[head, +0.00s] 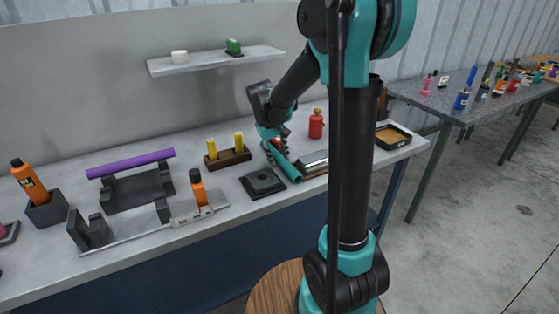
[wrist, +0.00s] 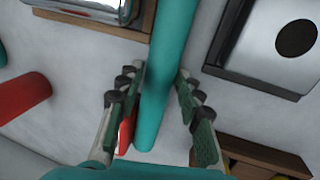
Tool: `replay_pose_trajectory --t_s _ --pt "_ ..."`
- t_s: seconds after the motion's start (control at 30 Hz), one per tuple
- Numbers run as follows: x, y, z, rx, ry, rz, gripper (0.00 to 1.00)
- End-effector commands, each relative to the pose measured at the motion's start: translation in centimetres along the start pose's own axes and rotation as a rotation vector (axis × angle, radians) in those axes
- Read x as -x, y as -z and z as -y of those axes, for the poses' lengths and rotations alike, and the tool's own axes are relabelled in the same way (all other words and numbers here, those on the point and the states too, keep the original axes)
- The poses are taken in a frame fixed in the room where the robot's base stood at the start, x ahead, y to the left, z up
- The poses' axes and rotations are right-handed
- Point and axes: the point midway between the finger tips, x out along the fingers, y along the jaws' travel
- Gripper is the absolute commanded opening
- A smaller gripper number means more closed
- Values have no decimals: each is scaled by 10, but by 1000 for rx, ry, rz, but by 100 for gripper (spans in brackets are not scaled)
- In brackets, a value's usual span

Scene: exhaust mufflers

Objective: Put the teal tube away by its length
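The teal tube (head: 284,161) lies slantwise on the grey bench, beside a silver muffler on a wooden base (head: 313,165). My gripper (head: 270,145) is over the tube's far end, pointing down. In the wrist view the teal tube (wrist: 170,65) runs between the two fingers of my gripper (wrist: 161,70), one on each side. The fingertips are close to it but look apart, not clamped. A small red piece (wrist: 126,134) shows beside the left finger. A purple tube (head: 130,163) rests on a dark cradle (head: 140,192) at the left.
A pale measuring rail (head: 150,231) with dark blocks runs along the front. Orange bottles (head: 30,180), a yellow-pegged wooden block (head: 228,158), a dark square stand (head: 262,183), a red canister (head: 316,125) and a black tray (head: 393,136) stand around. A wall shelf (head: 215,60) hangs behind.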

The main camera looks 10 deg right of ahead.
Motion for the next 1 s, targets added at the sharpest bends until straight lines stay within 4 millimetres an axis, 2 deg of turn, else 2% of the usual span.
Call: replay_pose_trajectory --t_s 0.23,0.5,1.0 --pt "-1 0 0 0 0 0 34" --pt "-1 0 0 0 0 0 1" --pt "3 0 -1 0 0 0 0"
